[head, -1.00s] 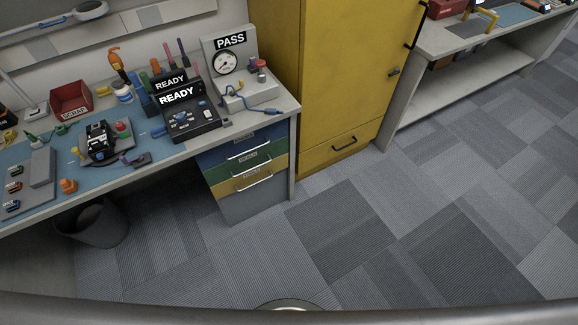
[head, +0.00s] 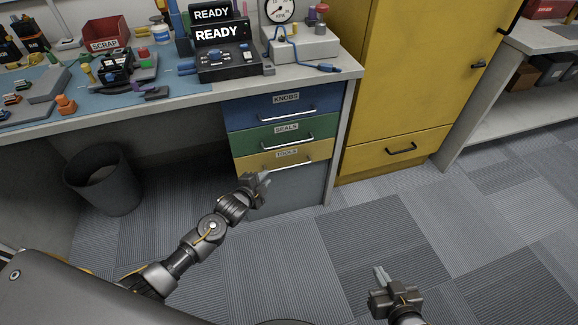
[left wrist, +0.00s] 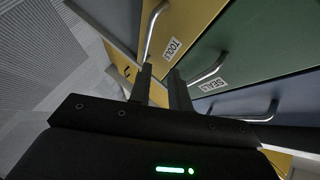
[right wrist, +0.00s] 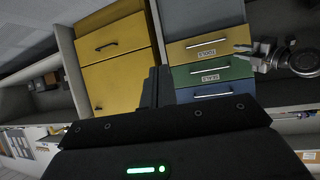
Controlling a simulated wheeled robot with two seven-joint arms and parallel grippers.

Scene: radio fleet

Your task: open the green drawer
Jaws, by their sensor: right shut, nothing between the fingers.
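The green drawer (head: 262,142), labelled SEALS, is the middle coloured drawer under the bench and is shut. Its metal bar handle (head: 289,145) runs across the front. It also shows in the left wrist view (left wrist: 245,45) and the right wrist view (right wrist: 182,78). My left gripper (head: 262,180) is open and empty, in front of the drawer unit and lower in the picture than the green handle. In the left wrist view its fingers (left wrist: 160,73) overlap the yellow drawer, apart from the green handle. My right gripper (head: 380,274) is shut and empty over the floor, away from the drawers.
The blue drawer (head: 245,116) is above the green one and the yellow drawer (head: 247,162) below; both are shut. The bench edge (head: 180,103) overhangs at left. A dark bin (head: 103,180) stands under it. A yellow cabinet (head: 405,100) stands right. Carpet in front is clear.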

